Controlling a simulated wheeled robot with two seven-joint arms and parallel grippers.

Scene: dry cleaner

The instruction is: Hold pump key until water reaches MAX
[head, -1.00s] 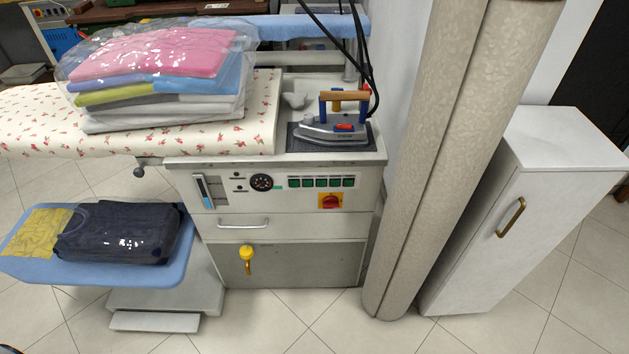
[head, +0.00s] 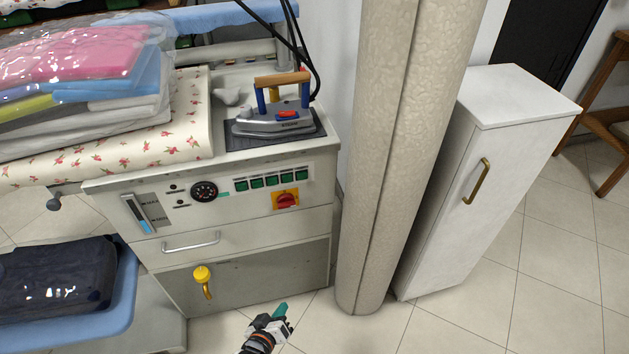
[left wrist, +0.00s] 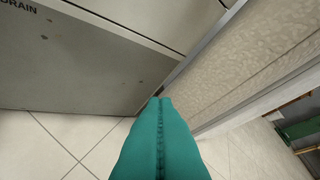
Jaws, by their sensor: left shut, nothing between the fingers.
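The ironing station's front panel (head: 235,212) carries a row of green keys (head: 272,180); their labels are too small to read, so I cannot tell which is the pump key. The water gauge (head: 138,213) is a tall window at the panel's left, with blue low in it and small marks beside it. My left gripper (head: 280,312) is low in front of the cabinet, below the panel and apart from it. Its teal fingers (left wrist: 160,140) are shut and empty in the left wrist view, pointing toward the cabinet's lower right edge. My right gripper is not in view.
A red rotary switch (head: 285,199) sits below the keys. A yellow drain valve (head: 202,274) and a drawer handle (head: 191,242) stick out in front. An iron (head: 275,115) stands on top. A patterned column (head: 380,150) and white cabinet (head: 470,190) stand at right.

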